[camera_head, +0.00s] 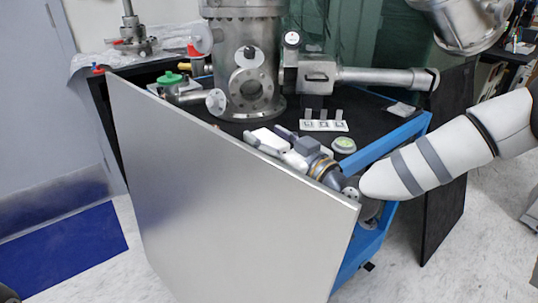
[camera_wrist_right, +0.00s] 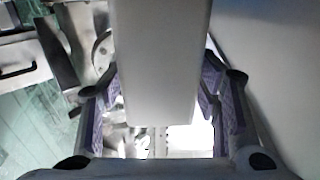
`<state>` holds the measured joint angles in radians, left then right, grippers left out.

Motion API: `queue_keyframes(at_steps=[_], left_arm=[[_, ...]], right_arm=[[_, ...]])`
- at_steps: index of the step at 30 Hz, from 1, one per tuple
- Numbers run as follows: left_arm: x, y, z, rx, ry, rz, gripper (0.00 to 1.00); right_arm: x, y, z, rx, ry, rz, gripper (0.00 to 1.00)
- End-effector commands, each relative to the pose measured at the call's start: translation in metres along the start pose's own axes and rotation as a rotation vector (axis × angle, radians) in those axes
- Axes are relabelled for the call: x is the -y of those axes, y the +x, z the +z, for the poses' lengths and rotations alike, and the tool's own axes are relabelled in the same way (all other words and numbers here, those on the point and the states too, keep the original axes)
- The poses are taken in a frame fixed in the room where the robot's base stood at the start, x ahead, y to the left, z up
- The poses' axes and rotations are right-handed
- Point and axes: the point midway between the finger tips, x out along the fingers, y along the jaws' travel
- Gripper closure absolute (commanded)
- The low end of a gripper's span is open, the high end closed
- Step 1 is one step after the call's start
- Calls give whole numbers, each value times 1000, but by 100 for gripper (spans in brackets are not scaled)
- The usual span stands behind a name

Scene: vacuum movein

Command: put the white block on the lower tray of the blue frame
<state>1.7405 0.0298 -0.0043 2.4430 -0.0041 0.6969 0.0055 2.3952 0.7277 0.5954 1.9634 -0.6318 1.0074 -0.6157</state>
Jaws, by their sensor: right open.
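The white block (camera_head: 267,138) shows between the fingers of my right gripper (camera_head: 270,140), above the black top of the blue frame (camera_head: 403,134). In the right wrist view the white block (camera_wrist_right: 162,60) is long and lies between the two purple-padded fingers of my right gripper (camera_wrist_right: 160,112). The gripper is open. Small gaps seem to show beside the block; I cannot tell whether a pad touches it. The lower tray is hidden behind the large grey panel. My left gripper is not in view.
The grey panel (camera_head: 215,200) stands along the near side of the frame. A metal chamber (camera_head: 247,60) stands on the black top, with a white strip of small parts (camera_head: 324,126) and a round green-topped item (camera_head: 343,145) nearby. A dark panel (camera_head: 452,150) stands at right.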

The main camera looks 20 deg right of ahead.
Motion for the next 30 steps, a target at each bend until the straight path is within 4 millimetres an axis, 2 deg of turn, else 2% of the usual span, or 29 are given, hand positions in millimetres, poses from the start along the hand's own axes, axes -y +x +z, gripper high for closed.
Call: queue_keyframes(at_steps=[4,9,20,23,27,30], left_arm=[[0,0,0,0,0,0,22],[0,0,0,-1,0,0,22],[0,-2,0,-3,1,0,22],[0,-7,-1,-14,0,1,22],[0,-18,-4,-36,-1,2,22],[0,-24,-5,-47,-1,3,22]], right_arm=[[0,0,0,0,0,0,43],[0,0,0,0,0,0,82],[0,-1,-4,-1,-1,0,85],[0,0,-26,-7,-3,1,85],[0,-1,-66,-11,-4,0,85],[0,-1,-87,-8,-4,1,85]])
